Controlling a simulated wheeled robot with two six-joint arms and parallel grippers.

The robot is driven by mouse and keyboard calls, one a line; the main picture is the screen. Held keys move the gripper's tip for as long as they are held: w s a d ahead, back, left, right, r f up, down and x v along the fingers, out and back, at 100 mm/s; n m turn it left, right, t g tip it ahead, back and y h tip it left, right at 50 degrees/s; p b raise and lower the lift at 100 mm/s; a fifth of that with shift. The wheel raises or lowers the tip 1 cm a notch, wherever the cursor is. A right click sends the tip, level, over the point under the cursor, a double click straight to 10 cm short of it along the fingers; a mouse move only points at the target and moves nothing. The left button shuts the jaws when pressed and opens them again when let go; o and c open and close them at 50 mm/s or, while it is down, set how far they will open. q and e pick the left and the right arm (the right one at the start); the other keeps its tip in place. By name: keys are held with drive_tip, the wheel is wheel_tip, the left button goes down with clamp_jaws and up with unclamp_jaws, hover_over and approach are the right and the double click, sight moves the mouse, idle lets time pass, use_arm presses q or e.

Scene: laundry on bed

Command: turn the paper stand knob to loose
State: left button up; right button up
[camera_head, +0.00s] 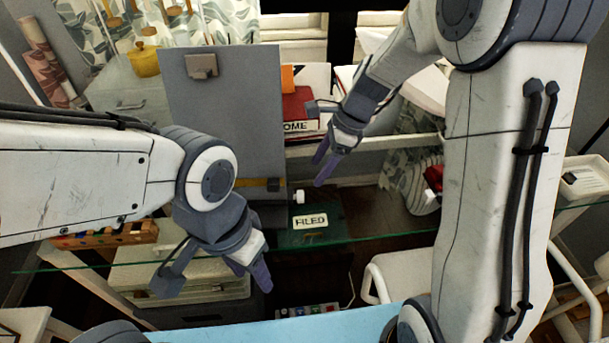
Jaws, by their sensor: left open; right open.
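The paper stand (222,120) is an upright grey board with a clip (201,66) at its top and a yellow strip low down. A small white knob (299,197) shows at the stand's lower right side; its setting is too small to tell. My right gripper (322,168) is open and empty, above and slightly right of the knob in the picture, apart from it. My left gripper (250,275) is open and empty, below and left of the knob, in front of the stand's lower part. My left arm hides part of the stand's lower left.
A green box labelled FILED (312,238) lies just below the knob. A red box (298,106) stands behind, right of the board. A glass shelf edge (385,237) crosses the front. A yellow pot (144,60) stands at back left. A white chair (395,272) is at front right.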

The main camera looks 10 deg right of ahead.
sight(299, 196)
drive_tip(key=b+x, duration=0.1)
drive_tip(key=x, duration=0.9)
drive_tip(key=shift+w+f+b, duration=0.15)
drive_tip(key=shift+f+b, duration=0.05)
drive_tip(key=shift+b, duration=0.1)
